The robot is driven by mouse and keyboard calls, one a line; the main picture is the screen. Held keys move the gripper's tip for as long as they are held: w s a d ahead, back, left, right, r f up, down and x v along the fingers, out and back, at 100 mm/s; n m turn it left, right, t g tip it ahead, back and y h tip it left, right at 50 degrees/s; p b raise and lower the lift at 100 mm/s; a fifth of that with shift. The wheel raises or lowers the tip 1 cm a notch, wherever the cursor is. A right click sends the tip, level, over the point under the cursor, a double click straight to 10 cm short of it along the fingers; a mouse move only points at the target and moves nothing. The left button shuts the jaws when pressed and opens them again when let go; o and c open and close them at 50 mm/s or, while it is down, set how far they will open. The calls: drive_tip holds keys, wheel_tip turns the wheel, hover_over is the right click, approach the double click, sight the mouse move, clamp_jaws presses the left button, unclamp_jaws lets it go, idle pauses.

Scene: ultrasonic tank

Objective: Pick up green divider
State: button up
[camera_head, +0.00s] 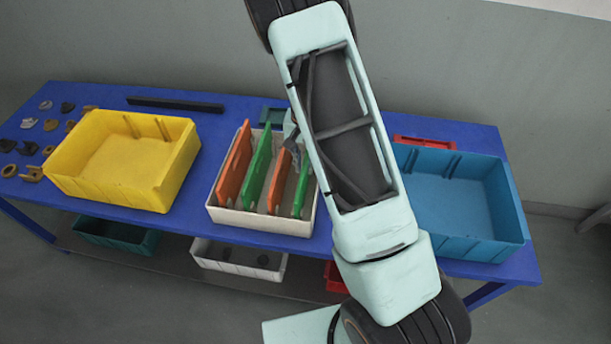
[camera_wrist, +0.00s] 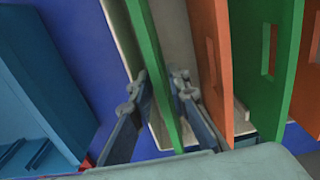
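A white box (camera_head: 260,221) on the blue table holds orange and green dividers standing upright in a row. The rightmost green divider (camera_head: 302,188) is by my gripper (camera_head: 293,150), which is partly hidden behind my arm. In the wrist view this green divider (camera_wrist: 150,45) runs between the two fingers of my gripper (camera_wrist: 160,82). The fingers are apart, with a visible gap on the right side; the left fingertip is very close to the divider, and contact is unclear. Another green divider (camera_head: 257,165) stands further left, between two orange dividers (camera_head: 234,165) (camera_head: 280,180).
A yellow bin (camera_head: 120,190) stands left of the white box and a blue bin (camera_head: 468,246) right of it. A dark bar (camera_head: 175,104) lies behind. A red bin (camera_head: 425,142) is at the back right. Small parts lie at the table's left end.

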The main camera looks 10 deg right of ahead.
drive_tip(key=shift+w+d+f+p, duration=0.1)
drive_tip(key=shift+f+p, duration=0.15)
drive_tip(key=shift+f, duration=1.1)
drive_tip(key=shift+w+f+p, duration=0.1)
drive_tip(key=shift+f+p, duration=0.15)
drive_tip(key=shift+f, duration=1.05)
clamp_jaws()
